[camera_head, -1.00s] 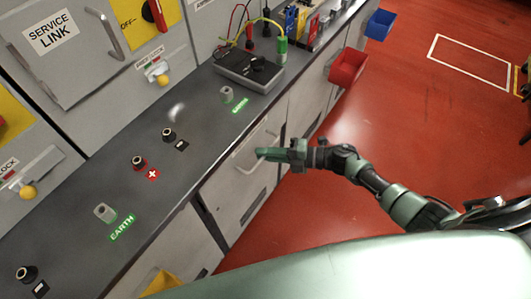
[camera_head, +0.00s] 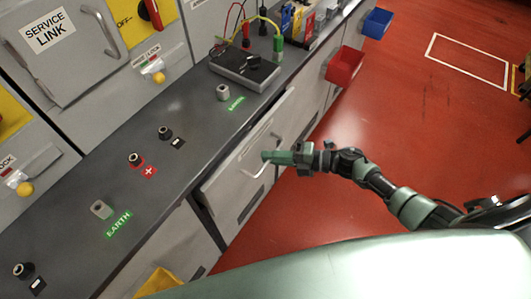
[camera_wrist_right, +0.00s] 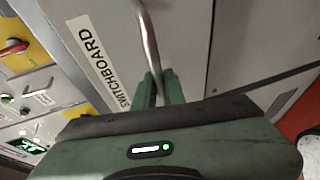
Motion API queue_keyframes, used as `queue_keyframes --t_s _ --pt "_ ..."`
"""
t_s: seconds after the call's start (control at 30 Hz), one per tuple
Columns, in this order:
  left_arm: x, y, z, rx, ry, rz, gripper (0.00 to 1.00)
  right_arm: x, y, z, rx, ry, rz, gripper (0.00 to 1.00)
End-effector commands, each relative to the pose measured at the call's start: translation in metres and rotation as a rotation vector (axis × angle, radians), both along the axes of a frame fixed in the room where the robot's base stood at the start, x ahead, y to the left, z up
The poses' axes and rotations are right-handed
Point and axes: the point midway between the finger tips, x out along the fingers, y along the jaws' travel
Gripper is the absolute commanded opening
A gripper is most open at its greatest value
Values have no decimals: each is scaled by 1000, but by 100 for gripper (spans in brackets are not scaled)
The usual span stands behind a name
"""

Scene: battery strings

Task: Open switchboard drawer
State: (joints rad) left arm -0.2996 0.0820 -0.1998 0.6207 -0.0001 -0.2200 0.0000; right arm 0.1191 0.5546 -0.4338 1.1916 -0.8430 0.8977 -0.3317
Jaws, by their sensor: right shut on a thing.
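The switchboard drawer (camera_head: 228,183) is a light grey front below the dark bench top in the head view. It stands out from the cabinet, partly open. Its metal handle (camera_wrist_right: 150,40) rises between my fingers in the right wrist view, beside a white SWITCHBOARD label (camera_wrist_right: 97,58). My right gripper (camera_head: 270,157) is shut on this handle; its green fingers (camera_wrist_right: 160,88) also show in the right wrist view. The gripper body hides the lower part of the handle there. My left gripper is not in view.
The grey bench top (camera_head: 185,125) carries terminals and a dark meter box (camera_head: 243,67) with cables. A red bin (camera_head: 344,66) and a blue bin (camera_head: 377,23) hang from the bench edge further along. The red floor (camera_head: 400,130) to the right is clear.

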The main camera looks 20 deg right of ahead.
Motion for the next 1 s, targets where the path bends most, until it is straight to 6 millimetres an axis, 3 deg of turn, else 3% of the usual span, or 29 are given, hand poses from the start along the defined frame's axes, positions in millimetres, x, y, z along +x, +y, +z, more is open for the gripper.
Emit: queue_keyframes --t_s 0.6,1.0 --pt "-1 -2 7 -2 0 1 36 -113 -87 -2 -4 6 1 0" --pt "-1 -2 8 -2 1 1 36 -143 -111 -1 -2 3 2 0"
